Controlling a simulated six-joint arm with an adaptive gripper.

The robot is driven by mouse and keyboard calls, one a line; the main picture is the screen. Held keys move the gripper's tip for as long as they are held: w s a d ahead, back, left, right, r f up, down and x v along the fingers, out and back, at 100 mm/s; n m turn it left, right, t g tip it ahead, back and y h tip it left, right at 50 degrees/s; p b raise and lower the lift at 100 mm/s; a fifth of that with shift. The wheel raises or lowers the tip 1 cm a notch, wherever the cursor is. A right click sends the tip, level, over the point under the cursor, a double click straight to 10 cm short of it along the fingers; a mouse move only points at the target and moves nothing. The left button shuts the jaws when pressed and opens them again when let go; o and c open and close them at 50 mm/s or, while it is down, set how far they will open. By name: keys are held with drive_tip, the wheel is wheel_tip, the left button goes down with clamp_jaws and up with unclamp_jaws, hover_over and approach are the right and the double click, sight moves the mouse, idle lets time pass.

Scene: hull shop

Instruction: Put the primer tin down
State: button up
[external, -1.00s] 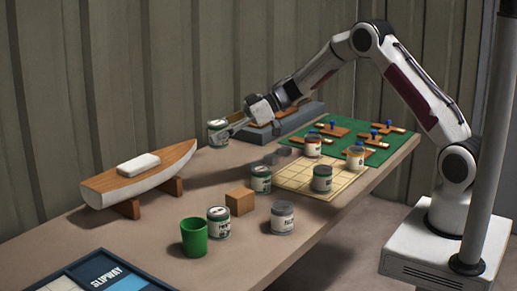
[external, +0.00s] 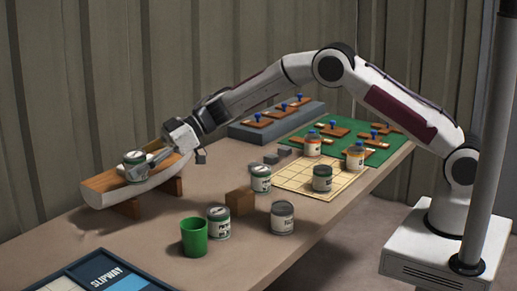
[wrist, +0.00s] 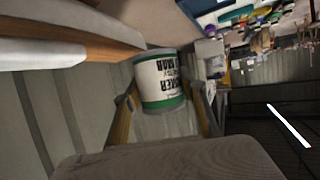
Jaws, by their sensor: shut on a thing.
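My gripper (external: 140,168) is shut on a white-labelled tin with a green band (external: 134,166), held upright. In the external view the tin overlaps the model boat hull (external: 118,190); I cannot tell whether it touches the hull or is in front of or above it. The hull edge (wrist: 95,45) shows at upper left there. The white block on the hull is mostly hidden.
A grey-topped tin (external: 283,218), wooden block (external: 240,203) and green cup (external: 194,237) stand nearby. A SLIPWAY tray (external: 60,285) lies at front left. Table between hull and cup is clear.

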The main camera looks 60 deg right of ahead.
drive_tip(key=s+a, duration=0.2)
drive_tip(key=a, duration=0.6)
drive_tip(key=shift+n+y, duration=0.3)
drive_tip(key=shift+w+d+f, duration=0.1)
drive_tip(key=shift+d+f, duration=0.15)
drive_tip(key=shift+f, duration=1)
drive_tip(key=shift+d+f, duration=0.25)
drive_tip(key=shift+f, duration=0.95)
drive_tip(key=shift+f, duration=3.15)
drive_tip(key=shift+f, duration=1.85)
drive_tip(key=shift+f, duration=0.15)
drive_tip(key=o, duration=1.4)
drive_tip(key=shift+g, duration=0.3)
drive_tip(key=shift+c, duration=0.2)
